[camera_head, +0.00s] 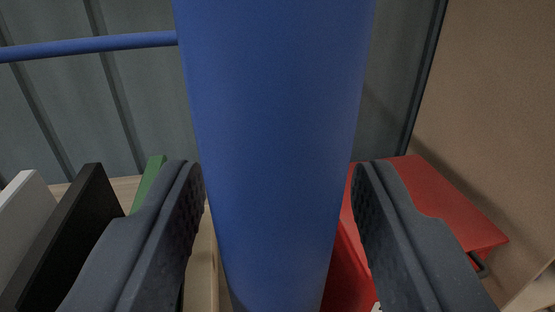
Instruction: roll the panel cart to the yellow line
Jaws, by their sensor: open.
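A thick blue upright tube (275,120), seemingly part of the panel cart's frame, fills the middle of the view. A thinner blue bar (90,46) runs left from behind or beside it. My gripper (277,195) is open, with one dark finger on each side of the tube. A narrow gap shows at the right finger; I cannot tell whether the left finger touches. White (22,215), black (70,230) and green (150,180) panels stand on edge at the lower left. The cart's wheels and the yellow line are not in view.
A grey ribbed wall (400,60) stands behind. A red box-like object (435,205) sits at the lower right, behind the right finger. A large tan board or wall (490,120) closes off the right side.

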